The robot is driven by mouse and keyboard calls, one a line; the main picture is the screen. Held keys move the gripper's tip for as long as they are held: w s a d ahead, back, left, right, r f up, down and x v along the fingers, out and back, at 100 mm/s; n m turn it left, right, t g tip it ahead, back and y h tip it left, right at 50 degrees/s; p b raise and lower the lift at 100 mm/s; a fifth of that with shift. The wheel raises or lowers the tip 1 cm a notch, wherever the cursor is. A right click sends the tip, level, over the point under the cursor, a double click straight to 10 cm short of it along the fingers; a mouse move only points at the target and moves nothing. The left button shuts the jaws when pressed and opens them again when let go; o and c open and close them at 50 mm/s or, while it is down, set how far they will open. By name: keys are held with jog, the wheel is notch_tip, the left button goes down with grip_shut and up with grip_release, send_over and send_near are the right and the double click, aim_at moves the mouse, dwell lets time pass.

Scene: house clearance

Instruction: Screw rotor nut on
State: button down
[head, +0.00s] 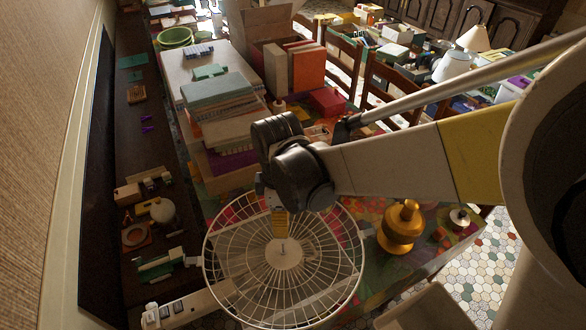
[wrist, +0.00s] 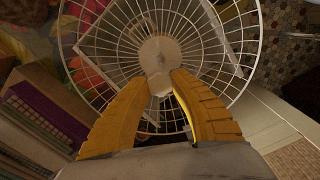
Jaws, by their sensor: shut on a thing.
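The fan (head: 284,254) lies with its round white wire guard facing up on the table, a pale disc and a short thin spindle (head: 283,246) at its centre. The fan also shows in the wrist view (wrist: 155,47), behind my fingers. My gripper (head: 279,232) points down just behind the spindle in the head view. Its yellow fingers (wrist: 173,78) are shut on a small pale piece, the rotor nut (wrist: 160,85), mostly hidden between the fingertips. The nut appears close to the fan's centre; I cannot tell whether it touches the spindle.
Stacked books (head: 218,98) and a box (head: 270,30) stand behind my gripper. A brass-coloured pot (head: 401,225) stands right of the fan. A dark shelf with small items (head: 155,210) runs along the left wall. A power strip (head: 170,308) lies at the front left.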

aim_at(283, 242)
jog(key=shift+s+d, duration=0.1)
jog(key=shift+f+b, duration=2.45)
jog(key=shift+f, duration=0.45)
jog(key=shift+f+b, duration=1)
jog(key=shift+f, duration=0.05)
jog(key=c, duration=1.7)
grip_release()
grip_shut()
